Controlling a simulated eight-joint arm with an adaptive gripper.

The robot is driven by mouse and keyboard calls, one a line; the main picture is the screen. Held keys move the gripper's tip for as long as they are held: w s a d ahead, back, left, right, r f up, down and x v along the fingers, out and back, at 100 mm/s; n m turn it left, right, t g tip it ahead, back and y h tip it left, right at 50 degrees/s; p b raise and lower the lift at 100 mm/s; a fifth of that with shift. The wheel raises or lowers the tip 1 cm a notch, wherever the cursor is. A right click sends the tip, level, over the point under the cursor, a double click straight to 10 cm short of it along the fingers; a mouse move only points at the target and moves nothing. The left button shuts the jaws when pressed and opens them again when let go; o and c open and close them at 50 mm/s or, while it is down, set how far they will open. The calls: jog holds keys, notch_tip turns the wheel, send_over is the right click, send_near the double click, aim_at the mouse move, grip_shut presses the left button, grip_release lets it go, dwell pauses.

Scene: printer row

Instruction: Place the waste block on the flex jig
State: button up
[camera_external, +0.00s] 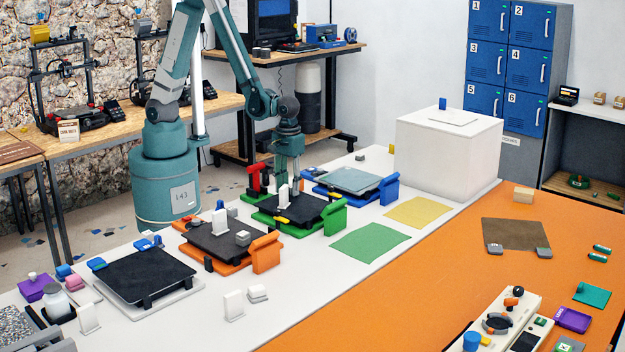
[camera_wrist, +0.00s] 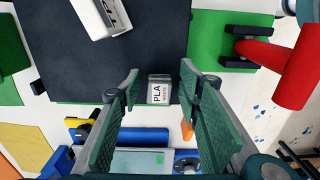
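The waste block (camera_wrist: 158,90) is a small grey block with a pale label reading "PLA" and a smaller line. It shows in the wrist view between my fingertips, at the edge of a dark plate. My gripper (camera_wrist: 159,86) is open, with a gap visible on both sides of the block. In the external view my gripper (camera_external: 289,178) points down at the back of the green-framed jig (camera_external: 300,207), and the block there is hidden or too small to pick out. No readable label shows which jig is the flex jig.
An orange-framed jig (camera_external: 218,243), a white-framed jig (camera_external: 146,276) and a blue-framed jig (camera_external: 350,180) stand in the same row. A red post (camera_external: 256,180) rises beside my gripper. A white piece (camera_wrist: 100,14) sits on the dark plate. Green (camera_external: 369,245) and yellow mats lie clear.

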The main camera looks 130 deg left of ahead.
jog(key=shift+r, duration=0.25)
notch_tip(320, 180, up, 12)
jog(key=p, duration=0.1)
jog(key=shift+p, duration=0.4)
dwell(0.6)
jog(key=shift+f, duration=0.1)
dwell(0.5)
jog(key=s+d+r+m+t, duration=0.3)
jog(key=s+d+r+m, duration=0.2)
jog(key=d+r+m, duration=0.4)
jog(key=s+d+r+m+t, duration=0.4)
jog(key=s+d+r+m, duration=0.1)
jog(key=d+r+m, duration=0.4)
jog(key=shift+d+r, duration=0.6)
jog(key=shift+d, duration=0.25)
